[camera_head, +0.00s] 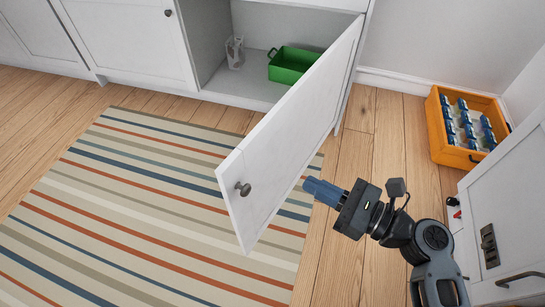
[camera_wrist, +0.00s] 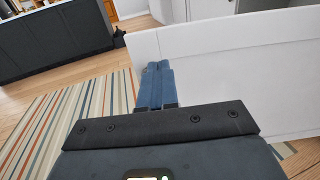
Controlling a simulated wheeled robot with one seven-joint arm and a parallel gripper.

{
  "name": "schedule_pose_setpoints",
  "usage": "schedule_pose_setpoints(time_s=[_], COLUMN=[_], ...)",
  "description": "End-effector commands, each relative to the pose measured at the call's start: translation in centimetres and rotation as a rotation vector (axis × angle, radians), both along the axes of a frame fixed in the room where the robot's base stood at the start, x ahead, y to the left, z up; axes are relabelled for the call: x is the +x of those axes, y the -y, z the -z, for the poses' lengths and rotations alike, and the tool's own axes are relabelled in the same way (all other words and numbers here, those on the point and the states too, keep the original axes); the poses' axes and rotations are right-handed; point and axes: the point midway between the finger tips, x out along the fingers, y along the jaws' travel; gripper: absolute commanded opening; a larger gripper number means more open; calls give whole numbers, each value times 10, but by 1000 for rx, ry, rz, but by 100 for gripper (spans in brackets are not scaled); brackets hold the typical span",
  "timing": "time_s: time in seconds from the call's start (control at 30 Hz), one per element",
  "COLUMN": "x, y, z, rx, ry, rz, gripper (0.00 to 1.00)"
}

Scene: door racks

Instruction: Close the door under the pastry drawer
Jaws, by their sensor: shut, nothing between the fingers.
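The white cabinet door (camera_head: 292,136) stands wide open in the head view, hinged on the right side of its cabinet and swung out over the rug. A round dark knob (camera_head: 243,188) sits near its free edge. The door also fills the right of the wrist view (camera_wrist: 235,65). My gripper (camera_head: 308,184) is shut and empty, with blue fingers. It is at the door's right side, its tips close to the panel; I cannot tell if they touch. The fingers also show in the wrist view (camera_wrist: 157,70). The pastry drawer above is mostly out of frame.
Inside the open cabinet are a green tray (camera_head: 290,65) and a clear glass item (camera_head: 235,52). A striped rug (camera_head: 130,210) covers the floor at left. An orange crate (camera_head: 440,130) and a white cabinet (camera_head: 505,220) stand at right. Wood floor lies between.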

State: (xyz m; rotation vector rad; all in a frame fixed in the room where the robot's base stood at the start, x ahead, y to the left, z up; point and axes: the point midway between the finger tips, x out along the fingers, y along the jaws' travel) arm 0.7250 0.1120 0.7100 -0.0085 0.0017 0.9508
Motion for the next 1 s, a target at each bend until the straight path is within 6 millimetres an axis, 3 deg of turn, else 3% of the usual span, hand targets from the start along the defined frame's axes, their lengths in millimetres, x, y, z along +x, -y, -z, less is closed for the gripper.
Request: schedule_pose_setpoints(time_s=[0.23, 0.7, 1.0], x=[15, 66, 81], y=[-21, -93, -113], z=[-2, -1, -1], rx=[11, 10, 9], ry=[-2, -2, -2], rz=[-8, -6, -3], gripper=[0, 0, 0])
